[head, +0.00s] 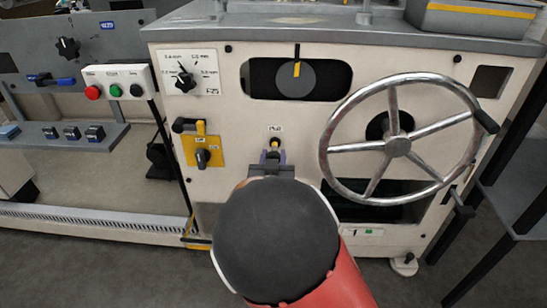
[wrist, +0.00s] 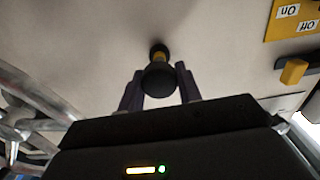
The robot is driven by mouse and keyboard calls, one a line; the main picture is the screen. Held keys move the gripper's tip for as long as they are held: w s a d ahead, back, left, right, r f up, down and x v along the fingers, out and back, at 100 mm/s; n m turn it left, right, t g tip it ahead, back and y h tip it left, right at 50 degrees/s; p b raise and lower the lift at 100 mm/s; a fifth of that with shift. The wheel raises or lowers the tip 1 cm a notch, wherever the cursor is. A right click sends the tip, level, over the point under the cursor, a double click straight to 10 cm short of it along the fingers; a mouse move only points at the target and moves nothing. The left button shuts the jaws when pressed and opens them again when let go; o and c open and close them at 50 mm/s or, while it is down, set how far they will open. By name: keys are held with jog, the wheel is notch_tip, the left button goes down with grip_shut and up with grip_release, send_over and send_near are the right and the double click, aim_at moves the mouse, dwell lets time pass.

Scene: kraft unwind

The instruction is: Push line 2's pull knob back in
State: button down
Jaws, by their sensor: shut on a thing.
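The pull knob (head: 275,142) sits on the cream machine panel (head: 240,130), below a small label (head: 275,128) too small to read surely. In the wrist view it shows as a black round head (wrist: 158,82) on a stem with a yellow band (wrist: 160,57) between head and panel. My gripper (head: 272,157) is straight in front of it, with its two purplish fingers on either side of the head. In the wrist view my gripper (wrist: 160,85) is shut on the knob. My arm covers the panel below it in the head view.
A large metal handwheel (head: 398,146) stands out just right of my gripper. A yellow switch plate (head: 203,152) with a black rotary handle is to the left. Above are a selector dial (head: 186,81) and a slot with a round dial (head: 295,79).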

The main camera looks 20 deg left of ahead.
aim_at(274, 149)
jog(key=b+x, duration=0.1)
jog(key=x, duration=0.1)
jog(key=shift+w+f, duration=0.1)
jog(key=shift+w, duration=0.25)
jog(key=shift+w+a+r, duration=0.2)
jog(key=shift+w+r, duration=0.05)
jog(key=c, duration=1)
grip_release()
jog(key=shift+w, duration=0.1)
jog(key=shift+f, duration=0.1)
jog(key=v, duration=0.8)
jog(key=shift+b, duration=0.45)
